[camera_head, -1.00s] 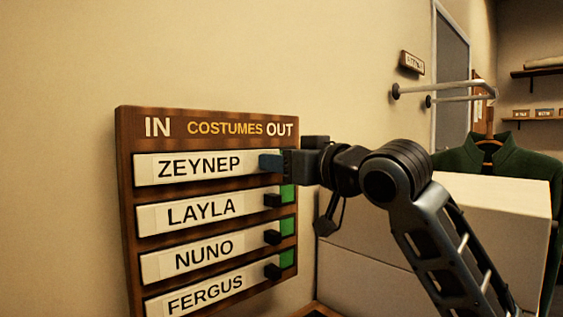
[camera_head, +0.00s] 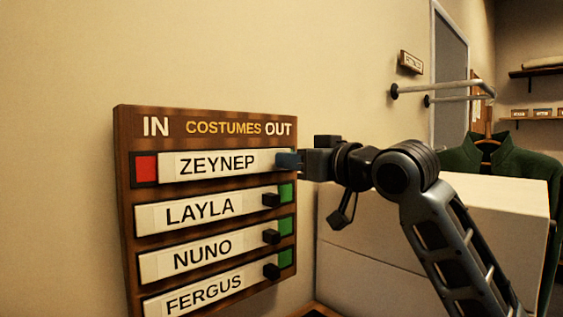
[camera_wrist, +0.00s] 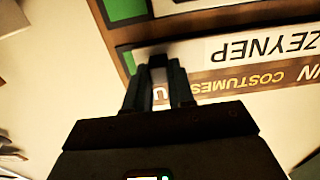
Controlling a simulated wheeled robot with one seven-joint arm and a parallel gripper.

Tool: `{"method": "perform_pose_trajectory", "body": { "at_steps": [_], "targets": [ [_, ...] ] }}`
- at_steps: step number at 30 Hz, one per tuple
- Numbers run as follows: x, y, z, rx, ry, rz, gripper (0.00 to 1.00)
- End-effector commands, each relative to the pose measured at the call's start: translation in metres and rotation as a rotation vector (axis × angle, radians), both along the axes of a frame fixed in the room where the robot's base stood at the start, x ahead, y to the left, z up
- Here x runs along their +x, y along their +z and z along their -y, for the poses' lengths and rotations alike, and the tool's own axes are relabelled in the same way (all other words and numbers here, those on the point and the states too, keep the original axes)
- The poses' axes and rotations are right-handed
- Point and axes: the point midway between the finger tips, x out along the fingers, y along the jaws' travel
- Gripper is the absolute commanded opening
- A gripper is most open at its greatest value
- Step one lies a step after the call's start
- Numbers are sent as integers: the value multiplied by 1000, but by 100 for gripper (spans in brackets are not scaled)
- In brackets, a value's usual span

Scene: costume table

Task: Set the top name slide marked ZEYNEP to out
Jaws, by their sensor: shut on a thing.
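The wooden board (camera_head: 205,128) on the wall reads IN at left, COSTUMES in the middle and OUT at right. My gripper (camera_head: 288,161) is shut on the slide's dark knob at the right end. The wrist view shows the fingers (camera_wrist: 159,88) on either side of the dark knob (camera_wrist: 158,61), with the ZEYNEP slide (camera_wrist: 235,50) beside it, upside down.
The LAYLA (camera_head: 200,209), NUNO (camera_head: 202,255) and FERGUS (camera_head: 204,295) slides below sit left, with green patches at the right of the LAYLA and NUNO slots. A white box (camera_head: 380,240), a wall rail (camera_head: 440,92) and a green jacket (camera_head: 500,160) are to the right.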

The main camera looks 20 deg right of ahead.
Motion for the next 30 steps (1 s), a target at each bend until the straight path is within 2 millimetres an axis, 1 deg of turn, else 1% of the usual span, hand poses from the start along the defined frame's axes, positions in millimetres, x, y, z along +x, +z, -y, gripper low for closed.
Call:
{"method": "perform_pose_trajectory", "body": {
  "at_steps": [1, 4, 6, 14, 15, 21, 22, 30],
  "targets": [
    [3, -1, 10, 3, -3, -2, 0],
    [7, -1, 20, 2, -1, -1, 0],
    [8, 0, 24, 1, -2, 0, 0],
    [8, 0, 26, 1, -6, 1, 0],
    [8, 0, 26, 1, -6, 1, 27],
    [8, 0, 25, 1, -5, 1, 46],
    [8, 0, 25, 1, -4, 1, 49],
    [6, 0, 25, 1, -2, 1, 49]
  ]
}}
